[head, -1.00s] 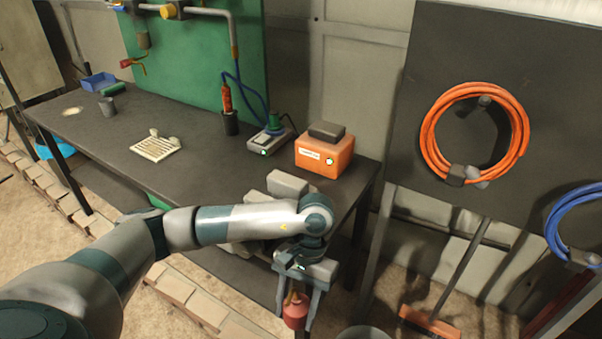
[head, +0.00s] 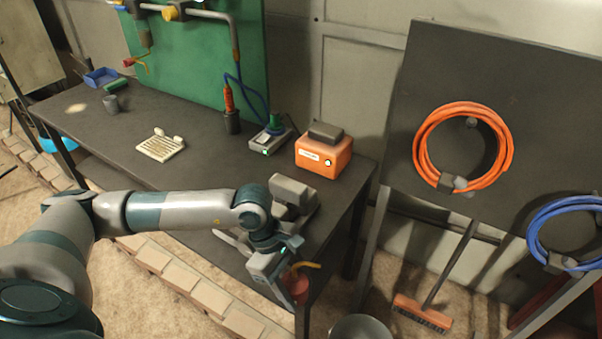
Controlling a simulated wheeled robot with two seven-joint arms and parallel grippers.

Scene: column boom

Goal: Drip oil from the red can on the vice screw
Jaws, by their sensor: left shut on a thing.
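The red can (head: 297,286) is held in my left gripper (head: 284,285), at the near right corner of the dark bench. The can is tilted, and its thin orange-yellow spout (head: 304,265) points to the right. The grey vice (head: 292,194) sits on the bench just beyond my left wrist. My wrist and forearm cover its near side. I cannot make out the vice screw clearly, and no oil drop shows. My right gripper is not in the head view.
An orange box (head: 323,158) stands behind the vice, with a small device (head: 270,140) to its left. A white slotted plate (head: 160,146) lies mid-bench. A bucket (head: 359,329) and a broom (head: 424,312) are on the floor at right.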

